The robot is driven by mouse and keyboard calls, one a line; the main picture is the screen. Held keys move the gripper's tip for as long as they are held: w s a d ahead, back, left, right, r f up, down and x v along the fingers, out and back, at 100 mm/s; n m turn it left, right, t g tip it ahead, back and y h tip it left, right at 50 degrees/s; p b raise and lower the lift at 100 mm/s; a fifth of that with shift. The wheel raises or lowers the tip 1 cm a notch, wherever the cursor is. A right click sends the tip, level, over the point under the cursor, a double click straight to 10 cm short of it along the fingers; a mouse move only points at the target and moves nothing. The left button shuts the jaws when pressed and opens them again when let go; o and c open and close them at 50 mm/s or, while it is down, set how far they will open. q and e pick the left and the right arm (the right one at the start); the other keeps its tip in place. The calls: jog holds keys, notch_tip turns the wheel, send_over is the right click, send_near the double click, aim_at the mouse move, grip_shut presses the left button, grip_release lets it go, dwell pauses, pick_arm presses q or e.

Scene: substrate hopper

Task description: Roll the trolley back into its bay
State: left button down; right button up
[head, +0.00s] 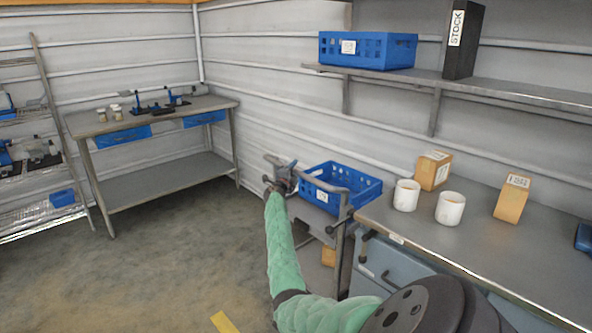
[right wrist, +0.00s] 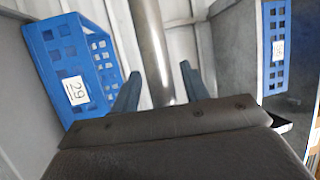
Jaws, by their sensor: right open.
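The grey metal trolley (head: 341,262) stands against the wall at the left end of the right-hand workbench, with a blue crate (head: 359,184) on its top. My right gripper (head: 281,172), at the end of the green-sleeved arm, is at the handle's left end. In the right wrist view my right gripper (right wrist: 158,88) is open, with a metal tube (right wrist: 151,45) between its two blue fingers; contact cannot be told. My left gripper is not in view.
The right workbench (head: 470,255) carries two white mugs and two small cardboard boxes. Another bench (head: 150,115) stands at the back left, beside a shelf rack (head: 40,170). Open floor (head: 150,265) lies to the left. A yellow strip (head: 225,322) marks the floor near me.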

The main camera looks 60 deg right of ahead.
jog(key=v, duration=0.6)
jog(key=shift+s+a, duration=0.1)
jog(key=shift+a, duration=0.1)
dwell(0.5)
